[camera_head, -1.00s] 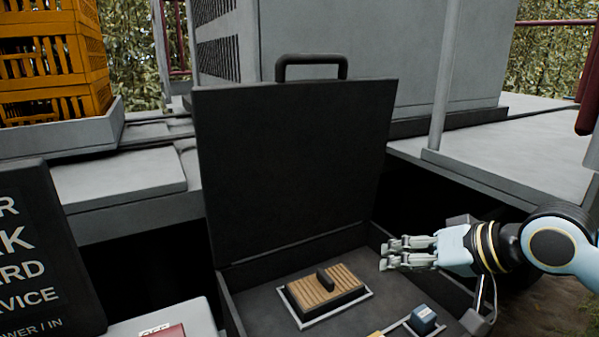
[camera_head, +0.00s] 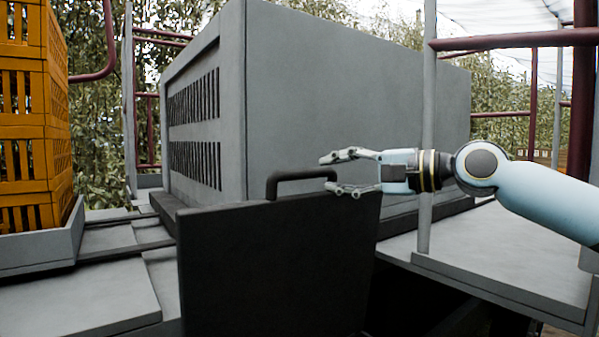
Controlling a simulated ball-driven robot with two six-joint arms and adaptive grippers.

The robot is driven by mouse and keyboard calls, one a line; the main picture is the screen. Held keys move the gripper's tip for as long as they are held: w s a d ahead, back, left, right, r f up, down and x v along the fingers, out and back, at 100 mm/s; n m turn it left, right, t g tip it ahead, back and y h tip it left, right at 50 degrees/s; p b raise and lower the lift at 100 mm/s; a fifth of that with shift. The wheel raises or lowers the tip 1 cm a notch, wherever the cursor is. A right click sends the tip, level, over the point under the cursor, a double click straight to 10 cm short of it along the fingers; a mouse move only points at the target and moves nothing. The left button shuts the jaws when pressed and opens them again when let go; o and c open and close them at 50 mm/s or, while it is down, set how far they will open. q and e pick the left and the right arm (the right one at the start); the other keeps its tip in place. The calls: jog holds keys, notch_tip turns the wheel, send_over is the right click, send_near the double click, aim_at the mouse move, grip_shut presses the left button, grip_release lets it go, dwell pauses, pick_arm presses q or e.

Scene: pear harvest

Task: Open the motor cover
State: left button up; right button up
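A dark flat cover (camera_head: 275,265) stands upright in the lower middle, with its lower edge out of view. A dark bar handle (camera_head: 290,177) is on its top edge. A large grey housing (camera_head: 330,100) with slotted vents on its left side stands behind it. My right gripper (camera_head: 329,173) is open, with its fingers pointing left at the handle's right end, one finger higher than the other. I cannot tell whether it touches the handle. Nothing shows held in it. My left gripper is out of view.
Orange crates (camera_head: 28,130) are stacked in a grey tray (camera_head: 50,255) at the left. A grey post (camera_head: 428,120) stands close by my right arm. A grey deck (camera_head: 500,255) extends at the right, with a dark opening in front of it. Dark red rails (camera_head: 515,38) cross the upper right.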

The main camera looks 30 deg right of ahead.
aim_at(306, 173)
jog(key=p+x, duration=0.1)
jog(key=x, duration=0.6)
jog(key=shift+r+p, duration=0.1)
jog(key=shift+p, duration=0.25)
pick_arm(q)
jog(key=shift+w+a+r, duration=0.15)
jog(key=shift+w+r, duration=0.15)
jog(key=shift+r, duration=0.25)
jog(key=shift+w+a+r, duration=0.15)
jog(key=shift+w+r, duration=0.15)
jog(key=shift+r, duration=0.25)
pick_arm(e)
jog(key=shift+w+a, duration=0.15)
jog(key=shift+w, duration=0.2)
jog(key=shift+f, duration=0.2)
grip_shut()
